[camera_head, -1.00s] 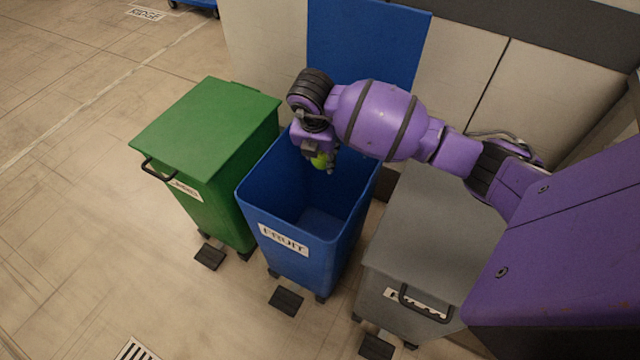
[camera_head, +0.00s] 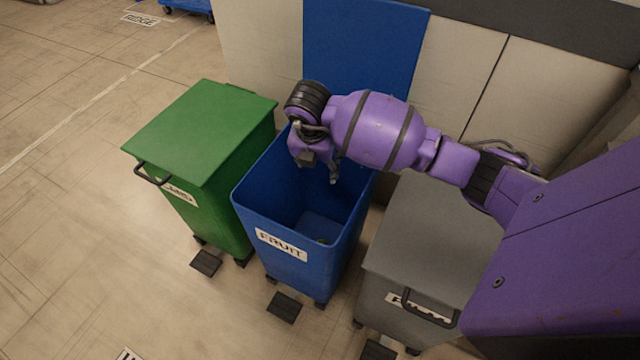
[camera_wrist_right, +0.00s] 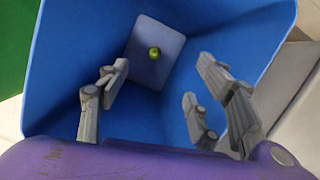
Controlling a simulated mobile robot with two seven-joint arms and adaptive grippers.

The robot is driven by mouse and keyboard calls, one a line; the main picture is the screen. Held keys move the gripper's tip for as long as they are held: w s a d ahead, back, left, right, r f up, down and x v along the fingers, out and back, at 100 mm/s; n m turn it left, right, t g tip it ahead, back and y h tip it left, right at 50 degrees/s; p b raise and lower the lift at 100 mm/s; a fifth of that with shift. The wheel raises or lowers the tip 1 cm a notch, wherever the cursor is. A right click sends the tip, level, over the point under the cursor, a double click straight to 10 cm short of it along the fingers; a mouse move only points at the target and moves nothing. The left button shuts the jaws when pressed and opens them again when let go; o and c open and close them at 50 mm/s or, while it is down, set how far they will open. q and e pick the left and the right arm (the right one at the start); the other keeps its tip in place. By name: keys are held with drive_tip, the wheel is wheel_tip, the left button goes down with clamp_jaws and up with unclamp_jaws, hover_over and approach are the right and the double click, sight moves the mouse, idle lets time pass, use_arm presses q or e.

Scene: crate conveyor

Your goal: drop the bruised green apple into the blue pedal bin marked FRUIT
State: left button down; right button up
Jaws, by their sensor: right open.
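The blue pedal bin (camera_head: 300,262) marked FRUIT stands in the middle of the head view with its lid raised against the wall. The green apple (camera_wrist_right: 154,53) lies on the bin's floor in the right wrist view; only a sliver of it shows in the head view, past the bin's front rim. Its bruise is too small to make out. My right gripper (camera_head: 320,172) hangs inside the bin's mouth. In the right wrist view its fingers (camera_wrist_right: 160,100) are spread and empty, above and apart from the apple. My left gripper is out of view.
A green bin (camera_head: 200,130) with a shut lid stands close on the left. A grey bin (camera_head: 430,235) with a shut lid stands on the right. Pedals stick out in front of the bins. The floor (camera_head: 70,220) at the left is clear.

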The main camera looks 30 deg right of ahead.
drive_tip(key=v, duration=1.2)
drive_tip(key=shift+s, duration=0.1)
